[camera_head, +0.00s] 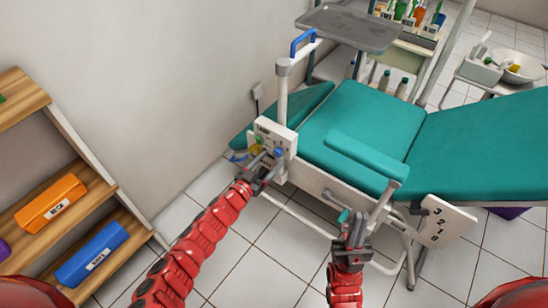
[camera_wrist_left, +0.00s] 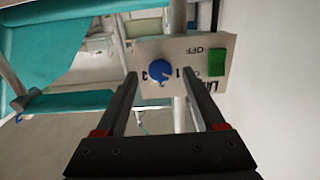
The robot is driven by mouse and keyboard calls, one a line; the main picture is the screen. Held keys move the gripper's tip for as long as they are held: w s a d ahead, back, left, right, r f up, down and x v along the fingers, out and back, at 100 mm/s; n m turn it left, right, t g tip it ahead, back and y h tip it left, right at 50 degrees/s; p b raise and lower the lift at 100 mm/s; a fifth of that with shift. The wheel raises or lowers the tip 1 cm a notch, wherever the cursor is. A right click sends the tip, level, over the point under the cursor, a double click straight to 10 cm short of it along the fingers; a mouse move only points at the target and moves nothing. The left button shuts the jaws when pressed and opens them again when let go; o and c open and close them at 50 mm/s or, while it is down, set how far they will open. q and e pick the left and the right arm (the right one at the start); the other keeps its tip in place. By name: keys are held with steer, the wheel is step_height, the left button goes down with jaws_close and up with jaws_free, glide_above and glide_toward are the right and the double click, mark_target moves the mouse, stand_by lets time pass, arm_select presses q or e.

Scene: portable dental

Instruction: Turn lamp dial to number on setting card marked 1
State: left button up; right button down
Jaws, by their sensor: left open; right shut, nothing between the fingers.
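A pale control panel (camera_head: 270,131) stands at the left end of the green dental chair. In the left wrist view the panel (camera_wrist_left: 202,45) carries a round blue dial (camera_wrist_left: 159,71), with a 3 to its left and a 1 to its right. My left gripper (camera_head: 262,170) is open in front of the panel. In the left wrist view its fingertips (camera_wrist_left: 160,80) lie on either side of the dial, with gaps visible. My right gripper (camera_head: 354,222) is shut and empty beside the chair. I cannot make out a setting card marked 1.
A green switch (camera_wrist_left: 216,62) marked OFF sits on the panel beside the dial. A white plate (camera_head: 446,222) with several numbers hangs at the chair's side. The chair (camera_head: 350,115) fills the middle. A wooden shelf (camera_head: 60,205) with orange and blue boxes stands left.

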mark_target(278, 152)
arm_select(q)
steer(key=shift+x, duration=1.35)
steer(key=shift+a, duration=0.1)
jaws_close()
